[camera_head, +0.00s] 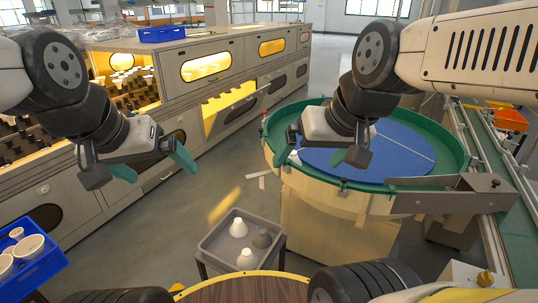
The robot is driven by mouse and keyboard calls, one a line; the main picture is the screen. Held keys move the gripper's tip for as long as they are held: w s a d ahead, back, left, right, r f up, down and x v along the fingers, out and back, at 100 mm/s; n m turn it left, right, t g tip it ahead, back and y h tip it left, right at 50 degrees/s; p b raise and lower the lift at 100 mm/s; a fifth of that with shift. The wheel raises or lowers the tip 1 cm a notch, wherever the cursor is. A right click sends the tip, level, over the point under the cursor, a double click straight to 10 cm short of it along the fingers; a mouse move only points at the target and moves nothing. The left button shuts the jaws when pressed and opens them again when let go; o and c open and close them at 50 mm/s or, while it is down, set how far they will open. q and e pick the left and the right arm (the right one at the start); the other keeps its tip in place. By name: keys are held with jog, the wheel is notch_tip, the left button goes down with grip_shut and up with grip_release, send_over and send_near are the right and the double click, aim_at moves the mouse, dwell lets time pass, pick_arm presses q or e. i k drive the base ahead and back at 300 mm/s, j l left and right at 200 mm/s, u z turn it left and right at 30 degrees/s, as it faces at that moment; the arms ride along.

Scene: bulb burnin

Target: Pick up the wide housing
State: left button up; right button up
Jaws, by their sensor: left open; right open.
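I cannot tell for sure which piece is the wide housing. A grey tray (213,243) in the lower middle holds white, flared pieces (238,228) and a darker grey one (262,238). A blue crate (35,272) at the left edge holds several cream cup-shaped pieces (28,245). A small white piece (294,157) shows at the left rim of the round table, partly hidden by my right gripper. My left gripper (152,167) is open and empty above the floor. My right gripper (322,156) is open over the round table, with nothing seen in it.
The round table (420,143) has a green rim and a blue top. A metal guide arm (450,195) reaches across its right side to a green conveyor (500,165). A long cabinet (190,105) with lit windows stands at the left.

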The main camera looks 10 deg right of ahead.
aim_at(294, 156)
jog(key=i+l+u, duration=0.2)
jog(key=u, duration=0.25)
jog(key=i+l+u, duration=0.25)
jog(key=u, duration=0.2)
